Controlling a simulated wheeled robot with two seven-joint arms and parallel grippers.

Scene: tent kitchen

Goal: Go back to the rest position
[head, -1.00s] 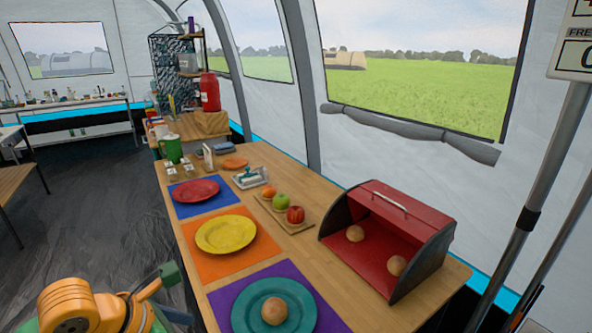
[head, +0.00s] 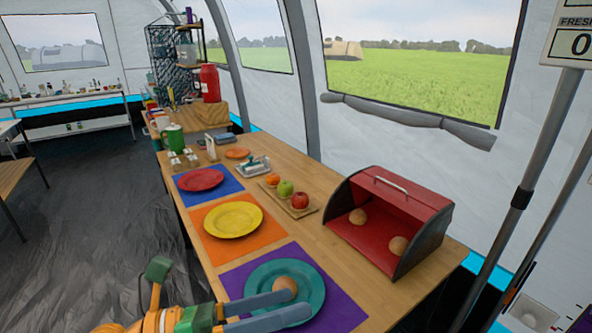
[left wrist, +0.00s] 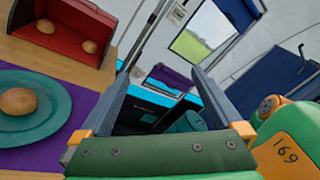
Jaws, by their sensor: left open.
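My left gripper (head: 316,303) is open, with its two grey-blue fingers reaching across the near side of the teal plate (head: 252,284) in the head view. A round bun (head: 284,288) lies on that plate, partly covered by a finger. In the left wrist view the gripper (left wrist: 163,70) shows spread fingers with nothing held between them. There the teal plate (left wrist: 62,105) and its bun (left wrist: 18,101) are to the left, outside the fingers. My right gripper is not in view.
A red bread box (head: 430,205) with two buns stands at the table's right. A yellow plate (head: 233,222), a red plate (head: 200,180) and a fruit board (head: 300,212) lie farther back. A metal pole (head: 540,150) stands at right. Open floor (head: 90,220) is at left.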

